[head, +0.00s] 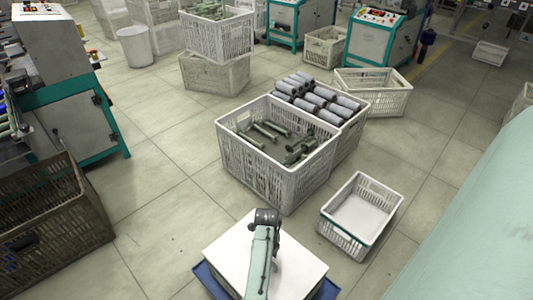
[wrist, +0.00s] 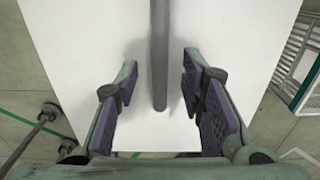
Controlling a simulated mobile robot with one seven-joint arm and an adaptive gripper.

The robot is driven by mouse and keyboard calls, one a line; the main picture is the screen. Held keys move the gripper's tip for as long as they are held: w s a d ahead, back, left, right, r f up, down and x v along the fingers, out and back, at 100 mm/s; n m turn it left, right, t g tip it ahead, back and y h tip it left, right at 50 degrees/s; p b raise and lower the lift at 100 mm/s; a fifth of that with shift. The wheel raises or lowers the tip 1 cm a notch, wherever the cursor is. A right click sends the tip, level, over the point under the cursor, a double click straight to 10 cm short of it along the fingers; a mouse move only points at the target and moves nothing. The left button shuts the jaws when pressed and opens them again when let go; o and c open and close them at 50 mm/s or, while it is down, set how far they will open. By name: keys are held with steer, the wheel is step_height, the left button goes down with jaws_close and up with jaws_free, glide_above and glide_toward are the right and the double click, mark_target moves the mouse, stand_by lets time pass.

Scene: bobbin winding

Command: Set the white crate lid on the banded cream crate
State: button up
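The white crate lid (head: 300,268) is a flat white panel at the bottom centre of the head view, lying on something blue. In the wrist view the lid (wrist: 75,45) fills the middle, with a grey bar handle (wrist: 160,40) running along it. My gripper (wrist: 160,72) is open, one finger on each side of the bar, with gaps on both sides. My arm hides part of the lid in the head view, and the fingertips cannot be made out there. The banded cream crate (head: 338,240), with a teal band, stands open on the floor right of the lid. Its edge shows in the wrist view (wrist: 311,75).
A large white crate (head: 262,182) with green bobbins stands behind the lid, beside a crate of grey rolls (head: 349,136). A blue support (head: 208,282) shows under the lid. A brown crate (head: 60,240) is at left. Floor between is clear.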

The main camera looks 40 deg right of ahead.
step_height(320, 180, up, 12)
stand_by(0.6)
